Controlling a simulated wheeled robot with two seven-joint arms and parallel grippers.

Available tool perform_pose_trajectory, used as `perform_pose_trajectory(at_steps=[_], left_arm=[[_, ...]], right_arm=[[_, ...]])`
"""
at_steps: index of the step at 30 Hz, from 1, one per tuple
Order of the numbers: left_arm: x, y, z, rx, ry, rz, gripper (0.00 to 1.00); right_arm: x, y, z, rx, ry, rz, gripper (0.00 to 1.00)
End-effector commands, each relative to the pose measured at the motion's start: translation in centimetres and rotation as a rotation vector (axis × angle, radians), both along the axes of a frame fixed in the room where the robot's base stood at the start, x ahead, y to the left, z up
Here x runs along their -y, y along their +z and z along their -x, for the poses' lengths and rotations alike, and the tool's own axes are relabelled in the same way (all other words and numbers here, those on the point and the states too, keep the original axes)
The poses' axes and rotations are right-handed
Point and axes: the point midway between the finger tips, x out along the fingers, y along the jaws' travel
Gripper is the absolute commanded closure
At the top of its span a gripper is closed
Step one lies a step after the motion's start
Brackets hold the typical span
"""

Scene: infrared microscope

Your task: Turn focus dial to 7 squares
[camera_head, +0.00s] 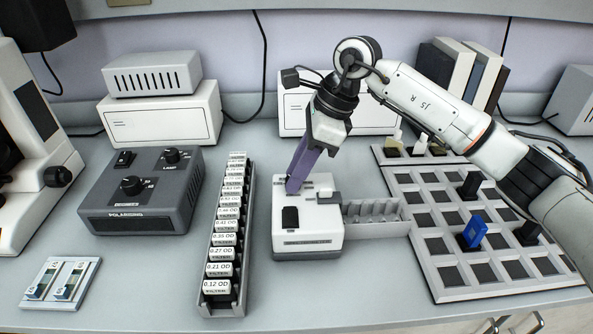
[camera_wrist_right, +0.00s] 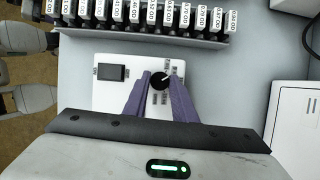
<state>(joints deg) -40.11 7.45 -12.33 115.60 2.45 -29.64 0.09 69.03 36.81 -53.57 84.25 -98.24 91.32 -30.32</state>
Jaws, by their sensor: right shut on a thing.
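The focus dial is a small black knob (camera_wrist_right: 159,81) on a white control box (camera_head: 308,238). Small marks ring the knob in the right wrist view, too small to read. My right gripper (camera_head: 297,184) reaches down from above onto the box's top; its purple fingers (camera_wrist_right: 160,88) are shut on the knob, one on each side. In the head view the fingers hide the knob. A black rocker switch (camera_head: 290,218) sits on the box, and also shows in the right wrist view (camera_wrist_right: 112,72). My left gripper is not in view.
A long rack of labelled filters (camera_head: 223,240) stands left of the box. A grey lamp unit (camera_head: 140,190) with knobs is further left. A grey compartment tray (camera_head: 375,214) and a large grid tray (camera_head: 455,268) lie to the right. The bench front is clear.

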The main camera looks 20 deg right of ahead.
Motion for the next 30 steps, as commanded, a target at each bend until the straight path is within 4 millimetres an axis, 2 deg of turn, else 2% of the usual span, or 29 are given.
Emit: perform_pose_trajectory(at_steps=[6,15,30], left_arm=[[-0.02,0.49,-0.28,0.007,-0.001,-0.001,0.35],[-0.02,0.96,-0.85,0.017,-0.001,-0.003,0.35],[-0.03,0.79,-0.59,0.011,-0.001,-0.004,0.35]], right_arm=[[-0.02,0.22,-0.21,0.0,0.187,-0.002,0.98],[-0.03,0.17,-0.34,0.002,0.373,-0.001,0.98],[0.03,0.11,-0.36,0.002,0.461,0.0,0.98]])
